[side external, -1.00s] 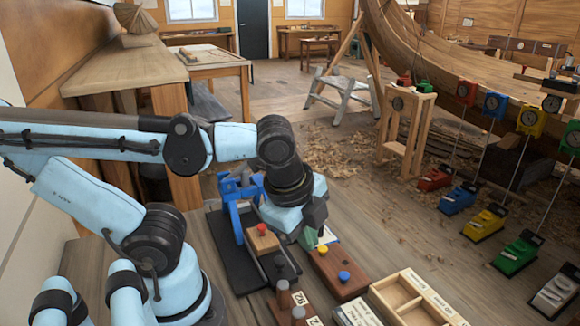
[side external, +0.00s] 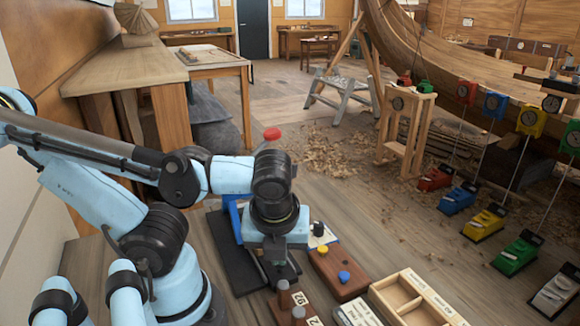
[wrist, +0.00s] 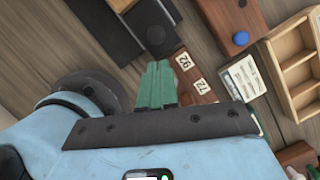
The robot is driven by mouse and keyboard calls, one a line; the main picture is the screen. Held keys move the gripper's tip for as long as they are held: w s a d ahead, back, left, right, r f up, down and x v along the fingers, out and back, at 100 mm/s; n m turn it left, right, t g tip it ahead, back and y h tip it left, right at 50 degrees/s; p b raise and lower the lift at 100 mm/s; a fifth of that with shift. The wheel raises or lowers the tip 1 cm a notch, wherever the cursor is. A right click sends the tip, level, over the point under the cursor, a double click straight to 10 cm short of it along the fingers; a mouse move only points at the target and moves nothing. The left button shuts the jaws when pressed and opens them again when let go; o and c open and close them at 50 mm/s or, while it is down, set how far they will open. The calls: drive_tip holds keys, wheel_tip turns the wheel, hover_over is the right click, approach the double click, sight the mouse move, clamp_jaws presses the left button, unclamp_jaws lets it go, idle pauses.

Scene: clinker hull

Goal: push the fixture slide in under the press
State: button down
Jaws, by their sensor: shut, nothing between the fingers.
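The press shows in the side view as part of a blue frame (side external: 236,214) on a dark base (side external: 236,262). My wrist hides much of it. A red ball (side external: 272,133) stands above my wrist. The fixture slide's wooden block is hidden behind my gripper in the side view. In the wrist view a dark flat base (wrist: 103,28) and a black block (wrist: 152,27) lie just beyond my fingertips. My gripper (wrist: 157,66) has its green fingers together and empty, pointing down by the near end of the base. I cannot tell whether it touches the black block.
Numbered blocks (wrist: 194,76) stand close to my fingers. A divided wooden tray (side external: 408,299) and a printed card (wrist: 243,78) are farther right.

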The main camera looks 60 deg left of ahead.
drive_tip(key=shift+x, duration=2.2)
drive_tip(key=shift+a, duration=0.1)
drive_tip(key=shift+a, duration=5.35)
drive_tip(key=shift+w+v, duration=0.5)
drive_tip(key=shift+v, duration=3.1)
drive_tip(key=w+d+r+n+t+h, duration=0.1)
drive_tip(key=w+d+n+t+h, duration=0.2)
drive_tip(key=n, duration=2)
drive_tip(key=w+d+t, duration=0.2)
drive_tip(key=w+d, duration=0.3)
drive_tip(key=w, duration=0.2)
drive_tip(key=shift+w+d+r+t, duration=0.15)
drive_tip(key=shift+w+t, duration=0.05)
drive_tip(key=shift+t, duration=0.1)
